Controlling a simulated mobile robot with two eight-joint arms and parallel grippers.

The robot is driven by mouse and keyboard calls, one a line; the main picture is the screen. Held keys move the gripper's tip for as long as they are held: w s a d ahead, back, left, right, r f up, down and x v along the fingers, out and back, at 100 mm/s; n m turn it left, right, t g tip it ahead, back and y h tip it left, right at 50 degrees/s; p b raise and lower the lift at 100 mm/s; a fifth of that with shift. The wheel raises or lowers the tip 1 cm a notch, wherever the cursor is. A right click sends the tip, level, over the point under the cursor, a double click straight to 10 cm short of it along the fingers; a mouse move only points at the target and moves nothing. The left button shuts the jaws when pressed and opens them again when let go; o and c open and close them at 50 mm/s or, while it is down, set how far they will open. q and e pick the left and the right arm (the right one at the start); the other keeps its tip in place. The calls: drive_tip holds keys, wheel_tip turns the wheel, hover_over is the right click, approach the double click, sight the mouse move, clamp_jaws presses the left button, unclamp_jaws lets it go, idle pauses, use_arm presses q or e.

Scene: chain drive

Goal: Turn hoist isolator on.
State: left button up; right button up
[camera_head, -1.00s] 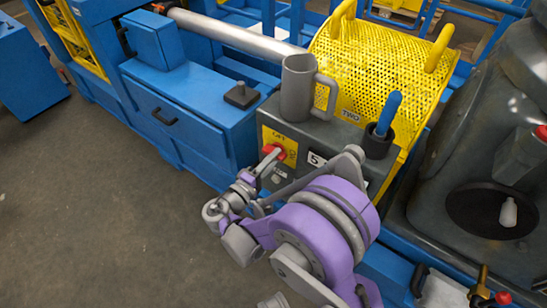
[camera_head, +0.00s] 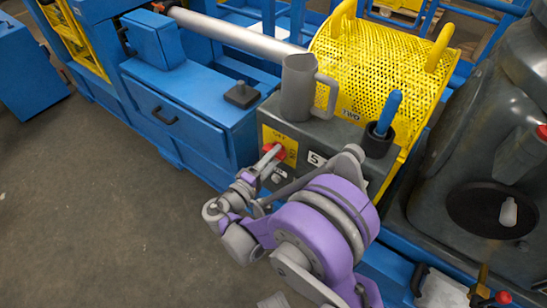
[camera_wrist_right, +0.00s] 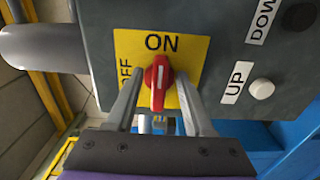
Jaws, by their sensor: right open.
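The hoist isolator is a red rotary knob (camera_wrist_right: 158,85) on a yellow plate (camera_wrist_right: 192,50) marked ON at the top and OFF at the left in the right wrist view. Its white line runs upright, toward ON. In the head view the knob (camera_head: 279,151) is partly covered by my gripper, on the front of the dark grey control box (camera_head: 330,134). My right gripper (camera_head: 267,159) is at the knob. In the right wrist view its open fingers (camera_wrist_right: 157,88) stand on either side of the knob, with a gap on each side. My left gripper is out of view.
A white UP button (camera_wrist_right: 262,88) and a black DOWN button (camera_wrist_right: 298,17) sit beside the plate. A grey mug (camera_head: 297,88) and a blue-handled tool in a black cup (camera_head: 379,140) stand on the box. A yellow mesh guard (camera_head: 375,75) rises behind.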

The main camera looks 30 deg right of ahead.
drive_tip(key=shift+a, duration=0.15)
drive_tip(key=v, duration=1)
drive_tip(key=shift+s+a+p, duration=0.15)
drive_tip(key=shift+a+p, duration=0.05)
drive_tip(key=shift+p, duration=0.25)
drive_tip(key=shift+d, duration=0.1)
